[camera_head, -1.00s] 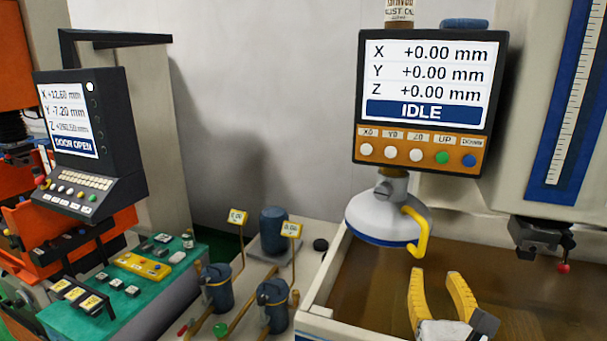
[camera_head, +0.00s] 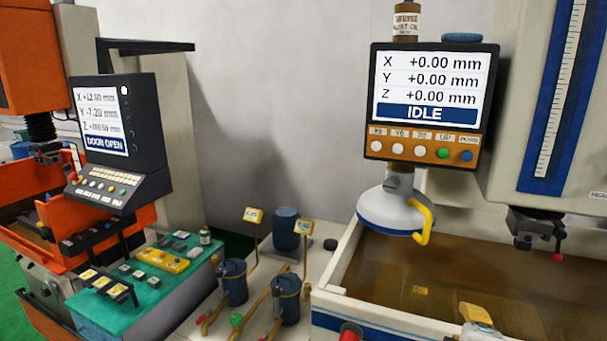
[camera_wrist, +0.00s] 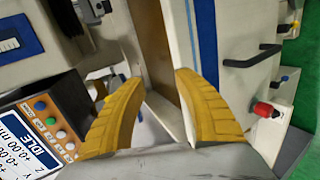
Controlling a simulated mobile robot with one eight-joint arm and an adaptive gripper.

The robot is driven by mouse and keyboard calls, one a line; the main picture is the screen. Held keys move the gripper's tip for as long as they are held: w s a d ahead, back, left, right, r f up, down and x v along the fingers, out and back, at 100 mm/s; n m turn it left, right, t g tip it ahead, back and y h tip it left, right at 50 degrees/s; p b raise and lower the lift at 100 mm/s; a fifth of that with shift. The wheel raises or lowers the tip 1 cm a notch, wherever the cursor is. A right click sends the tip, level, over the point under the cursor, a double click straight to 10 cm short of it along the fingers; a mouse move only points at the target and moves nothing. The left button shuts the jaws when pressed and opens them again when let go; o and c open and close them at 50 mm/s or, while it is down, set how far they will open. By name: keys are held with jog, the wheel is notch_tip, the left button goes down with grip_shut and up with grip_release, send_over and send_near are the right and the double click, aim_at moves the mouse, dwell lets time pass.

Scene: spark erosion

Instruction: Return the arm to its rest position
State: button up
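My gripper (camera_wrist: 158,80) is open in the wrist view, its two yellow fingers apart with nothing between them. In the head view only a small yellow part of my gripper (camera_head: 478,313) shows at the bottom edge, in front of the brown tank (camera_head: 400,275). Most of my arm is out of view.
A control panel reading IDLE (camera_head: 428,100) stands above a white and blue lamp-like head with a yellow handle (camera_head: 397,210). Left are a bench with blue pots (camera_head: 287,300), a green-topped cabinet (camera_head: 150,298) and an orange machine reading DOOR OPEN (camera_head: 103,120). The wrist view shows a red knob (camera_wrist: 265,110).

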jog(key=s+a+f+m+g+y+b, duration=0.2)
jog(key=s+a+f+m+g+y, duration=0.3)
jog(key=a+m, duration=0.6)
notch_tip(320, 180, down, 28)
jog(key=d+m+b, duration=0.1)
jog(key=b, duration=2.5)
jog(key=shift+s+d+r+m+t, duration=0.25)
jog(key=shift+s+d+m+t, duration=0.05)
jog(key=shift+s+d+t, duration=0.1)
